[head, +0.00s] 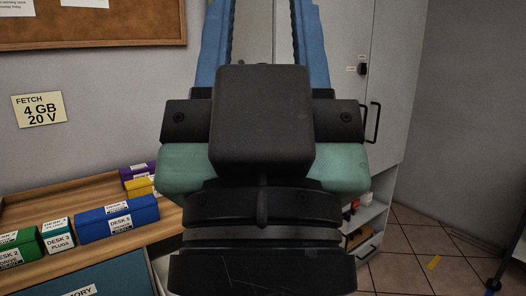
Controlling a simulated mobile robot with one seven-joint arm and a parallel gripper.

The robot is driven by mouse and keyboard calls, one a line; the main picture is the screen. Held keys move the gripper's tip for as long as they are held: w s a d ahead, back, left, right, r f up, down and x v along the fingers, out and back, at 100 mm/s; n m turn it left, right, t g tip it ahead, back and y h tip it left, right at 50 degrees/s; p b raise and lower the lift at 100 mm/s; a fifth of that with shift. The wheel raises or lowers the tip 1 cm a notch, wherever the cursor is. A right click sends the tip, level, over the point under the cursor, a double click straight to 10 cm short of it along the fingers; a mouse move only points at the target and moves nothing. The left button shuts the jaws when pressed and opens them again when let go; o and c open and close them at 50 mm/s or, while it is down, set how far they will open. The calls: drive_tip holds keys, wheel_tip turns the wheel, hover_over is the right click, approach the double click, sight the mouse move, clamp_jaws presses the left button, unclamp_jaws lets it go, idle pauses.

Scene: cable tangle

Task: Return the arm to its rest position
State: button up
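My gripper (263,22) fills the middle of the head view, close to the camera and pointing up and away. Its two blue fingers stand wide apart, with wall and cabinet showing between them and nothing visible there. The fingertips run up to or past the top edge of the picture. My dark wrist and gripper body hide the middle of the scene behind.
A wooden bench (90,189) at left carries labelled boxes, including a blue one (117,219) and a green one (18,246). A sign (39,109) reads "FETCH 4 GB 20 V". A grey cabinet (385,70) stands behind. Tiled floor (400,270) at right looks mostly clear.

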wheel_tip(320, 180, up, 19)
drive_tip(key=p, duration=1.7)
drive_tip(key=shift+r, duration=0.2)
